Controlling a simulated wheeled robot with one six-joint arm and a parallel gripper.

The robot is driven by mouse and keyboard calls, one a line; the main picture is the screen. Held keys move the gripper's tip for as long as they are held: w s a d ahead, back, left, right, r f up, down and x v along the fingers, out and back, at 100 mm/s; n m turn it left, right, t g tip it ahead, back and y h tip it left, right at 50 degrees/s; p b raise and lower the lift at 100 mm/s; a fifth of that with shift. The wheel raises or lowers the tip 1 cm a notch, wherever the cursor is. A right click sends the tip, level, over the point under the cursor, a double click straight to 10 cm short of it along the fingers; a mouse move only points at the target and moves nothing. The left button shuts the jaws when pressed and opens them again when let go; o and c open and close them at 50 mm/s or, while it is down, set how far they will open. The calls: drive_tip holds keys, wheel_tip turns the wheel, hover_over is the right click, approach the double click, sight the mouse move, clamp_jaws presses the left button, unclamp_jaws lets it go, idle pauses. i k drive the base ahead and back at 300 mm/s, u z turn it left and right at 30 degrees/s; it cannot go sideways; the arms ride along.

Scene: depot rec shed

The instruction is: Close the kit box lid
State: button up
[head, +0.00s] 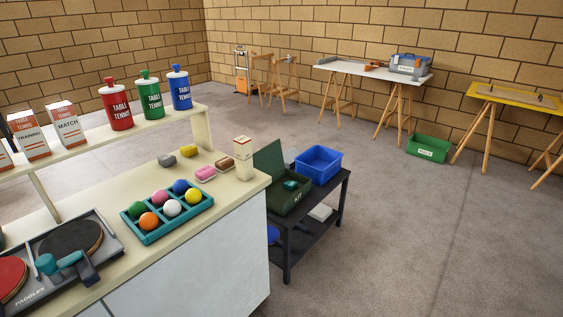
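The kit box (291,203) is a dark green box marked KIT. It stands on a black two-shelf cart (340,205) beyond the right end of the cream counter. Its lid (268,163) is open and stands up, tilted, at the box's left side. A small teal thing (291,185) shows inside the box; the rest of the inside is partly hidden. My gripper is not in view.
A blue bin (318,165) stands behind the box on the cart. The counter (228,184) at left holds a white carton (243,158), a teal ball tray (150,238) and a paddle tray (110,243). Open floor lies right of the cart.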

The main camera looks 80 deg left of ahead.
sight(269, 160)
drive_tip(key=u, duration=1.7)
drive_tip(key=i, duration=7.25)
drive_tip(key=u, duration=2.75)
drive_tip(key=i, duration=1.6)
